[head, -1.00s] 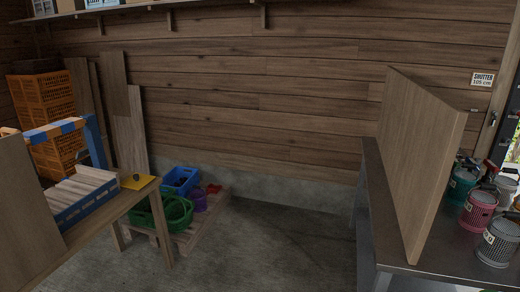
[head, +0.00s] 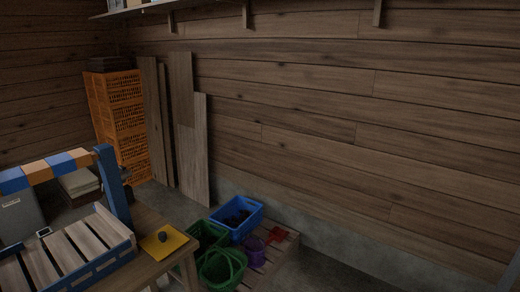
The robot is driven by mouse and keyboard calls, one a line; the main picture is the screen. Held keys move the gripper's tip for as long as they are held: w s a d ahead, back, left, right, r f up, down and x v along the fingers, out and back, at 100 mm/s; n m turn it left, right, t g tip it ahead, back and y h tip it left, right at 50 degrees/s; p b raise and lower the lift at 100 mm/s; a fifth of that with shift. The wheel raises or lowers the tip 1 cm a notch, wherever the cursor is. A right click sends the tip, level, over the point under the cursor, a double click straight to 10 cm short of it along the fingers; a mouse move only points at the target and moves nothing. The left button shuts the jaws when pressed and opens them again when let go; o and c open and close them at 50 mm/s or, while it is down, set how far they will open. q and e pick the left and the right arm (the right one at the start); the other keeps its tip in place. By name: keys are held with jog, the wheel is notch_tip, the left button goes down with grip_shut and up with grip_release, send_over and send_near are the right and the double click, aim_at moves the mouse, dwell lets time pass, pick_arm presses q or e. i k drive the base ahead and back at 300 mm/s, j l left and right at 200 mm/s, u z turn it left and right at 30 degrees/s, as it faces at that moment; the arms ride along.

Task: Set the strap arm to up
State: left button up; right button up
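A bar with blue and orange stripes (head: 42,171), which looks like the strap arm, runs roughly level at the left of the head view. Its right end meets a blue upright post (head: 115,190), and its left end is cut off by the picture edge. Below it is a slatted bed in a blue frame (head: 95,270) on a wooden bench (head: 155,268). A yellow plate with a dark knob (head: 165,243) lies on the bench to the right of the bed. Neither of my grippers is in view.
A pallet (head: 283,250) on the floor holds a blue crate (head: 237,228), green containers (head: 222,270), a purple bucket (head: 256,250) and a red item. Orange crates (head: 118,115) and leaning boards (head: 182,130) stand at the back wall. Some concrete floor shows at the lower right.

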aim_at(17, 180)
jog(key=i+u, duration=0.2)
jog(key=i, duration=0.4)
jog(key=i+l+u, duration=0.2)
jog(key=i, duration=0.4)
jog(key=u, duration=1.85)
jog(key=k+z, duration=0.25)
jog(key=k, duration=0.5)
